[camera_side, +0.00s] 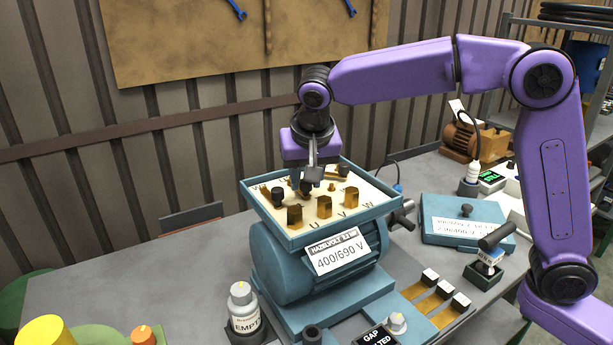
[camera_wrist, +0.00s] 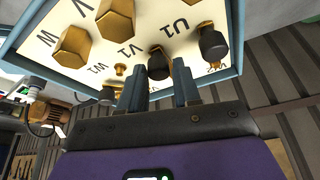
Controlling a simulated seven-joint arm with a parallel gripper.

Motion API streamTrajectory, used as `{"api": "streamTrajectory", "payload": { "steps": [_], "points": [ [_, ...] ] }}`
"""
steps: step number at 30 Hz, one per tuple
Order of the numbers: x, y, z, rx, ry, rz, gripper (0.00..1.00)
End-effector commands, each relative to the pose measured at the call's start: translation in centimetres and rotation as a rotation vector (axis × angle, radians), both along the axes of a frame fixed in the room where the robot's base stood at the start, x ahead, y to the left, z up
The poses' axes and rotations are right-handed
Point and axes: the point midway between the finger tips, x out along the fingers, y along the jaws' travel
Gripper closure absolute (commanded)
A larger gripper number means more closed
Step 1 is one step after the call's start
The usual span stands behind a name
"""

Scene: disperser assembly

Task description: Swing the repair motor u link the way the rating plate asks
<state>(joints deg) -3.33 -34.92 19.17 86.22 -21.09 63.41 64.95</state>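The blue motor (camera_side: 310,268) carries a rating plate (camera_side: 338,251) reading 400/690 V. Its open terminal box (camera_side: 352,217) holds a cream board with brass hex posts marked U, V and W in front. Black-knobbed brass links sit behind them: one knob (camera_side: 278,195) at the left, another (camera_side: 344,170) at the right. My gripper (camera_side: 308,184) points down into the box. In the wrist view its fingers (camera_wrist: 160,80) stand apart on either side of a black knob (camera_wrist: 158,63); whether they touch it is unclear. Another knob (camera_wrist: 213,45) is near U1, outside the fingers.
The box's raised blue walls surround the posts closely. A bottle marked EMPTY (camera_side: 244,311) stands front left. Brass bars with blocks (camera_side: 441,290), a stamp-like tool (camera_side: 489,259) and a blue lid (camera_side: 467,219) lie to the right.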

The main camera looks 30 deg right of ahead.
Motion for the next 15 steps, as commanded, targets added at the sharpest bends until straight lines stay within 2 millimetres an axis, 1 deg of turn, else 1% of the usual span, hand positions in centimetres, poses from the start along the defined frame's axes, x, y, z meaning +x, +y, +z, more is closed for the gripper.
{"api": "streamTrajectory", "payload": {
  "steps": [11, 15],
  "points": [
    [-0.1, 0.0, 0.1, -0.002, 0.002, 0.002, 0.49],
    [-0.5, 0.2, 1.2, 0.000, -0.001, 0.004, 0.49]
  ]
}}
